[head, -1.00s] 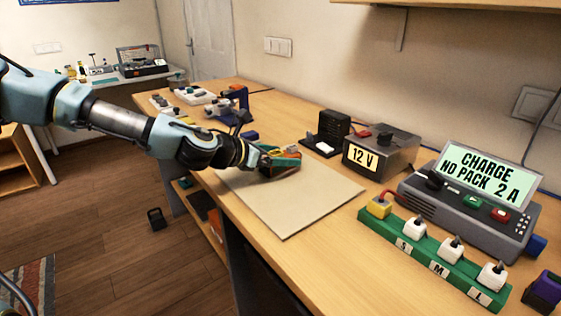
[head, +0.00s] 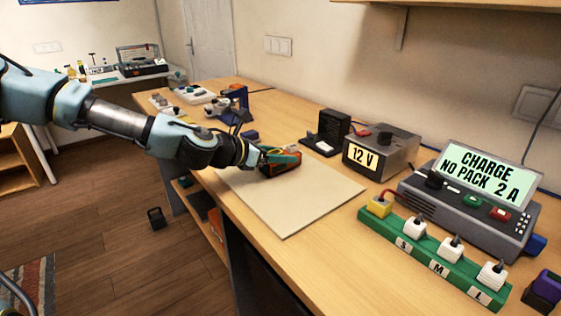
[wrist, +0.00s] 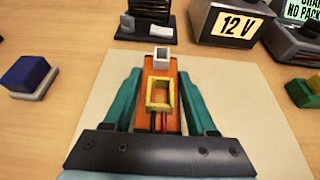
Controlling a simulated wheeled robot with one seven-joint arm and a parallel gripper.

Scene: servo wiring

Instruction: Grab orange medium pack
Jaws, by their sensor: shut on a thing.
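The orange pack (head: 282,166) is over the beige mat (head: 310,195) on the bench. In the wrist view the orange pack (wrist: 161,90) lies between the two teal fingers of my gripper (wrist: 160,95). It carries a yellow frame-shaped connector (wrist: 160,94) with red and dark leads, and a small white plug (wrist: 161,56) at its far end. My gripper (head: 283,158) is shut on the pack in the head view. I cannot tell whether the pack touches the mat.
A green strip (head: 432,258) marked S, M and L, a charger (head: 470,215) reading "CHARGE NO PACK 2 A" and a 12 V box (head: 382,155) stand to the right. A blue block (wrist: 28,75) sits left of the mat. The mat's front part is clear.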

